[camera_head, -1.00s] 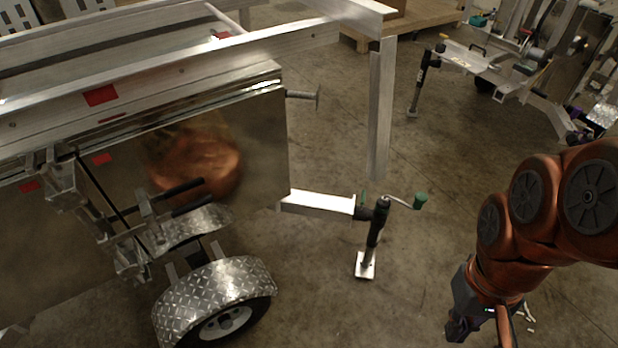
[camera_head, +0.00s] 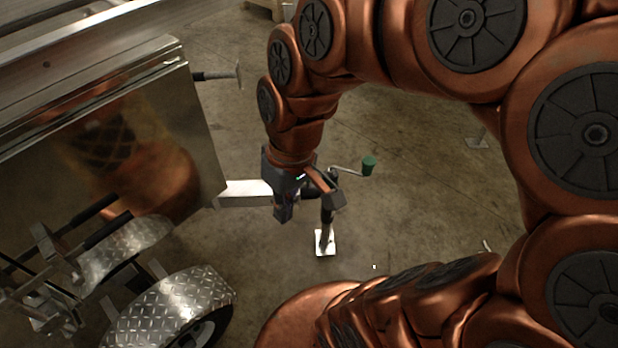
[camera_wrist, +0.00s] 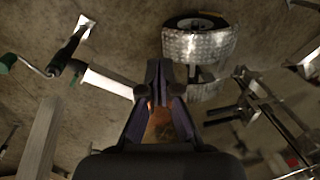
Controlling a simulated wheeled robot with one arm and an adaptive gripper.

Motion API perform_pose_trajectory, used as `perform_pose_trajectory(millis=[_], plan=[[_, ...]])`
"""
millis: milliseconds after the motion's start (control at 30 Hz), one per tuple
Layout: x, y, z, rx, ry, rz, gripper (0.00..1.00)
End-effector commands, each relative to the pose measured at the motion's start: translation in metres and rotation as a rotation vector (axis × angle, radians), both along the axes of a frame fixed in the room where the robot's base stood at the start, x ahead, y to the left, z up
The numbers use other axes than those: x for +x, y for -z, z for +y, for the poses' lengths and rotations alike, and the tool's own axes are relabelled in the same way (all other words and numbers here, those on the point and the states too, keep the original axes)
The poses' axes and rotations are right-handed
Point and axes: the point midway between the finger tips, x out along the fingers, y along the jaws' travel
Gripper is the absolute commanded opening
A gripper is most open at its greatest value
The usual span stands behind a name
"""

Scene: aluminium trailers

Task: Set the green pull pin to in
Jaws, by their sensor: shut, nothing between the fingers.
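My gripper (camera_head: 284,212) hangs over the white metal beam (camera_head: 243,194), close to its jack end in the head view. In the wrist view my gripper (camera_wrist: 160,82) has its fingers together with nothing between them. The jack (camera_head: 326,222) stands on a square foot and bears a crank with a green knob (camera_head: 369,165). The wrist view shows the jack (camera_wrist: 60,62) and the green knob (camera_wrist: 8,63) at upper left, apart from my fingers.
The shiny trailer box (camera_head: 110,150) and its tread-plate fender (camera_head: 175,305) stand at the left. A short bar with an end plate (camera_head: 238,75) sticks out of the trailer above the beam. Open concrete floor lies right of the jack.

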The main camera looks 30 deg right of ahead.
Motion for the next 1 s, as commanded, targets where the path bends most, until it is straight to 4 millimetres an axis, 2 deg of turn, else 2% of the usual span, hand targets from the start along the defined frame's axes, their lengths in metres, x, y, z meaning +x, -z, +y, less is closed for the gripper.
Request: perform_pose_trajectory(millis=[33,267,467,567,700,833,1000], plan=[[0.013,0.025,0.000,0.032,-0.017,-0.027,0.00],[0.077,0.068,-0.017,0.150,-0.081,-0.197,0.00],[0.129,0.105,-0.054,0.220,-0.089,-0.366,0.00],[0.150,0.125,-0.081,0.240,-0.081,-0.451,0.00],[0.177,0.154,-0.128,0.246,-0.049,-0.578,0.00],[0.192,0.185,-0.178,0.236,-0.010,-0.684,0.00],[0.201,0.219,-0.242,0.196,0.053,-0.804,0.00]])
